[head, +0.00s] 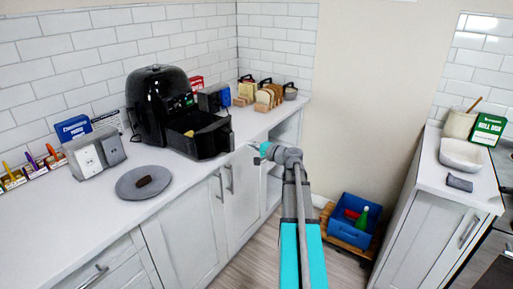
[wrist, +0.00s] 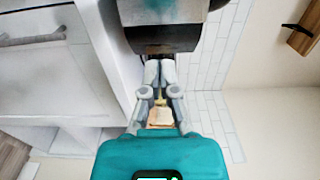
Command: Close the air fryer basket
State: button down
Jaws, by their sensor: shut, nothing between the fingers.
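The black air fryer (head: 150,105) stands on the counter against the tiled wall. Its basket (head: 212,142) is pulled out toward the counter's front edge, with something yellow inside near the back. My gripper (head: 256,154) is just right of the basket's front, around the counter edge, and looks apart from it. In the wrist view my gripper (wrist: 160,72) is shut and empty, its fingertips pointing at a dark block with a grey face, which appears to be the basket (wrist: 160,38). How close the fingertips are to it is hard to tell.
A round grey board (head: 143,188) with a brown item lies left of the basket. Bread in a rack (head: 268,97) stands at the back right. A blue crate (head: 350,222) sits below on the floor side.

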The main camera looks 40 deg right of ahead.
aim_at(233, 137)
jog(key=x, duration=0.9)
jog(key=shift+w, duration=0.15)
jog(key=shift+d, duration=0.1)
